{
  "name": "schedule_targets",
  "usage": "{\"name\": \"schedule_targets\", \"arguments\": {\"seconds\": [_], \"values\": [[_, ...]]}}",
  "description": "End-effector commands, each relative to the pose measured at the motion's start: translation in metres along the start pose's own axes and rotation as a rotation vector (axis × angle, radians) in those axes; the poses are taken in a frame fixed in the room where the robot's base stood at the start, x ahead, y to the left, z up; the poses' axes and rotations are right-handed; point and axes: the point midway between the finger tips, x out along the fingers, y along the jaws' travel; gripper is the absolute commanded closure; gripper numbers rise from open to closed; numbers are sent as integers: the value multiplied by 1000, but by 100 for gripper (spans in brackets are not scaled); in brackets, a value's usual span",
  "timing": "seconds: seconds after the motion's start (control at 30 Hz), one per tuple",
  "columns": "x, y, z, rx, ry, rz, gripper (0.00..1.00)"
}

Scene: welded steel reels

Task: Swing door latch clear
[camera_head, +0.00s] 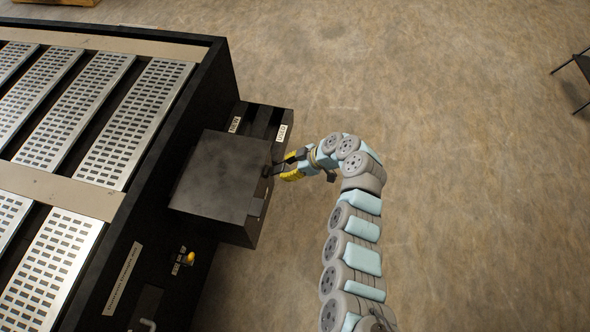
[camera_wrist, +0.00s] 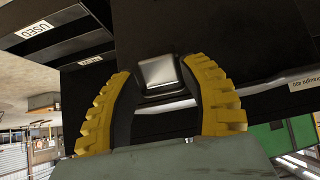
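A dark grey box (camera_head: 222,175) with a flat top is mounted on the side of the black machine. A small dark latch piece (camera_head: 267,171) sits at its right side. In the wrist view a square metal-faced block (camera_wrist: 158,73) with a dark surround, apparently the latch, lies between my fingertips. My gripper (camera_head: 279,168) is at the box's right side, its yellow-and-black fingers spread; it also shows in the wrist view (camera_wrist: 158,78). The fingers flank the block; I cannot tell whether they touch it. The latch's mounting is hidden.
The black machine (camera_head: 228,75) carries slotted metal panels (camera_head: 135,110) at left. Two labelled dark slots (camera_head: 262,121) adjoin the box's far side. A yellow knob (camera_head: 188,258) projects below the box. Open floor (camera_head: 450,180) lies to the right.

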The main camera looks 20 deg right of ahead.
Motion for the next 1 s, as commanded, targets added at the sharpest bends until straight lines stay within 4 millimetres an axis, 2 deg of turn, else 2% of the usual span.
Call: {"name": "schedule_targets", "arguments": {"seconds": [0.37,0.53,0.73,1.0], "values": [[-2,1,1,1,-2,2,37],[-11,2,1,2,-2,5,37],[-33,1,1,1,-3,6,37],[-81,2,1,1,-4,5,37]]}}
